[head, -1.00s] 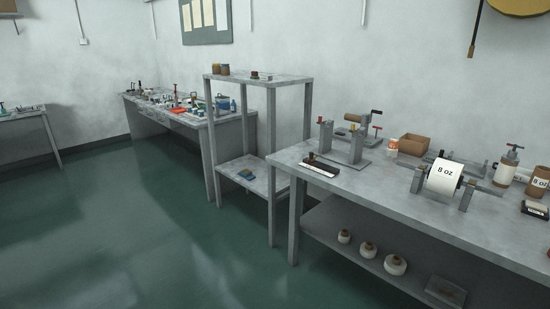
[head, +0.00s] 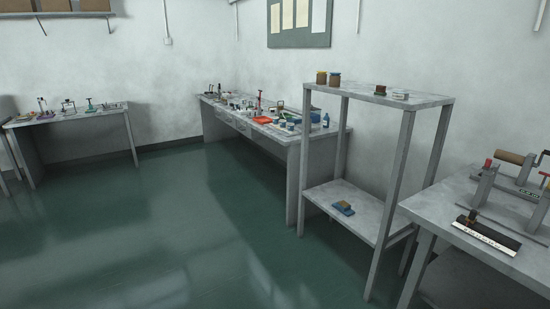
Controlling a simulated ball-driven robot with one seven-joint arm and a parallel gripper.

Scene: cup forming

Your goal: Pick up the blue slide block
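A small blue block (head: 343,209) with a brown part on top lies on the lower shelf (head: 362,215) of the grey two-tier stand, towards its left side. It looks like the slide block, but it is small and its details are hard to make out. Nothing touches it. My gripper is not in the head view.
The stand's upper shelf (head: 372,95) holds two jars and small items. A bench (head: 425,222) with a clamp fixture stands close on the right. A cluttered bench (head: 290,140) lies behind, and another (head: 85,118) at far left. Green floor (head: 190,240) is open at left and centre.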

